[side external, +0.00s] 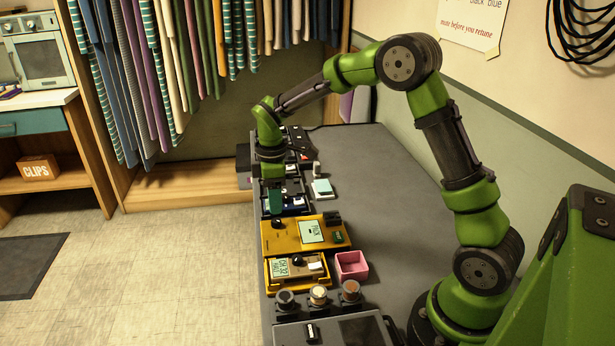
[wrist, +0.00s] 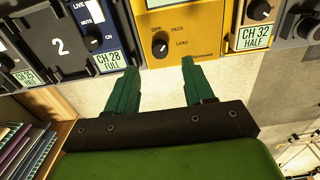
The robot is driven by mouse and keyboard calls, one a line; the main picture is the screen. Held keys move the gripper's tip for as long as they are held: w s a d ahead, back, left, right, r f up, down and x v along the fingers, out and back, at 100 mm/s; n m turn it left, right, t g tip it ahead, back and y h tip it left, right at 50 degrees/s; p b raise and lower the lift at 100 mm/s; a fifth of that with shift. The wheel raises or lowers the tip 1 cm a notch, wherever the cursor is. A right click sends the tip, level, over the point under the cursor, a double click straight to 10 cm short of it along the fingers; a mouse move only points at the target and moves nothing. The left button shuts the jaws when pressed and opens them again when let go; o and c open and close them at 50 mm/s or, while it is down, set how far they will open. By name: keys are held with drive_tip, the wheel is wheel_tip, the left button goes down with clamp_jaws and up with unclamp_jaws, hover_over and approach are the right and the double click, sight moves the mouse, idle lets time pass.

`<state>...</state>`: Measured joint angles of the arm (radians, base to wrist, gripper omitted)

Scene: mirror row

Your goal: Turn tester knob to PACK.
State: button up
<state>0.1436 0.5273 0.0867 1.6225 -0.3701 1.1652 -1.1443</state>
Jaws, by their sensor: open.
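The yellow tester (side external: 290,240) lies on the grey bench in the side view, with a small screen on its face. In the wrist view the tester (wrist: 205,45) is at top centre. Its black knob (wrist: 159,50) has OFF, PACK and LEAD printed around it; I cannot tell clearly which word the pointer faces. My gripper (wrist: 159,64) is open, its green fingers apart below the knob in the picture, with nothing between them. In the side view my gripper (side external: 274,200) points down near the far left part of the tester.
A beige CH 32 unit (wrist: 243,14) sits right of the tester, and a CH 28 unit (wrist: 92,42) left of it. A pink box (side external: 351,266) and several round knobs (side external: 318,293) are nearer the camera. The bench's right side (side external: 365,185) is clear.

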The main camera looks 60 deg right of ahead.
sight(275, 219)
wheel_tip(275, 219, up, 11)
idle(0.5)
drive_tip(key=s+a+r+m+t+y, duration=0.1)
drive_tip(key=s+a+r+m+t, duration=0.1)
drive_tip(key=s+m, duration=0.4)
drive_tip(key=s+a+r+m+t+y, duration=0.1)
drive_tip(key=s+a+m+t, duration=0.4)
drive_tip(key=s, duration=1)
drive_tip(key=shift+s+r+m, duration=0.35)
drive_tip(key=shift+r+m, duration=0.2)
drive_tip(key=shift+m, duration=0.45)
